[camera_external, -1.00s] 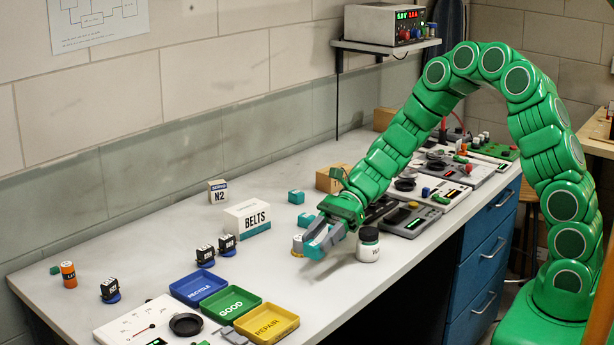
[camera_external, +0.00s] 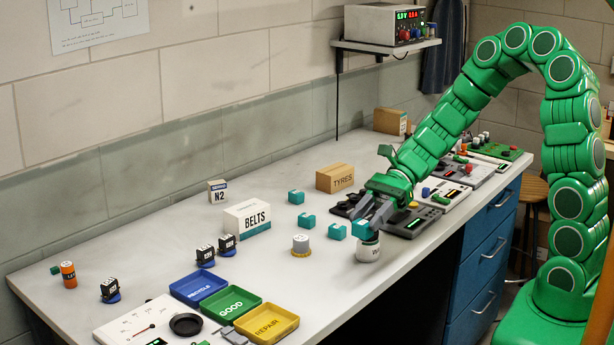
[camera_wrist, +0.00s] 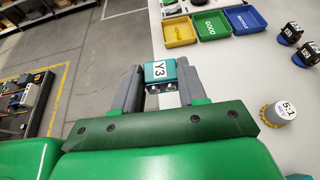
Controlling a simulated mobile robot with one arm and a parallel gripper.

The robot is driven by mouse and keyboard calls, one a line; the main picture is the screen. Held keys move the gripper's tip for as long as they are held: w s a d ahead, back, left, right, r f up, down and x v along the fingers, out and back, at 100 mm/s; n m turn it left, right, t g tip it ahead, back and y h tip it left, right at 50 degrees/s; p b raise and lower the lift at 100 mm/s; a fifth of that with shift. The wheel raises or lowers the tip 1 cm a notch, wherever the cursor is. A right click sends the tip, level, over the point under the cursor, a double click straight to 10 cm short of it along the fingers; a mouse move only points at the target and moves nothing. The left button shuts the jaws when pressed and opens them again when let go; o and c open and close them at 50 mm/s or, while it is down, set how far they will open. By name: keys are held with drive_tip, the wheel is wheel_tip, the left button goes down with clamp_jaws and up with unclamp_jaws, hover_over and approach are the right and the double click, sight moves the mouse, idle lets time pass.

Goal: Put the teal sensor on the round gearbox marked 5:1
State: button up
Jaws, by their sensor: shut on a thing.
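My gripper (camera_external: 366,220) is shut on a teal sensor (camera_external: 362,231), which shows a white Y3 label between the fingers in the wrist view (camera_wrist: 160,70). In the external view the sensor appears in front of or above the white jar's (camera_external: 368,250) top; I cannot tell whether they touch. The round gearbox (camera_external: 301,246) is grey with a yellowish base and stands upright on the bench, left of my gripper. In the wrist view the gearbox (camera_wrist: 284,111) reads 5:1 and lies to the right, apart from the fingers. Nothing is on its top.
Loose teal blocks stand on the bench (camera_external: 296,197), (camera_external: 307,219), (camera_external: 337,231). A BELTS box (camera_external: 247,217) and a TYRES box (camera_external: 335,178) stand behind. Blue, green and yellow trays (camera_external: 268,324) lie front left. Bare bench surrounds the gearbox.

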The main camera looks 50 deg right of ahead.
drive_tip(key=w+d+r+m+t, duration=0.4)
drive_tip(key=w+d, duration=0.2)
drive_tip(key=d, duration=0.1)
drive_tip(key=h, duration=0.1)
hover_over(301, 246)
drive_tip(key=d, duration=0.4)
wheel_tip(301, 246, down, 9)
drive_tip(key=shift+a+t, duration=0.2)
drive_tip(key=shift+t, duration=0.1)
drive_tip(key=shift+w+f, duration=0.15)
drive_tip(key=shift+f, duration=0.8)
drive_tip(key=shift+w+f, duration=0.1)
drive_tip(key=shift+f, duration=0.85)
drive_tip(key=o, duration=1)
drive_tip(key=shift+f, duration=0.1)
drive_tip(key=shift+o, duration=0.2)
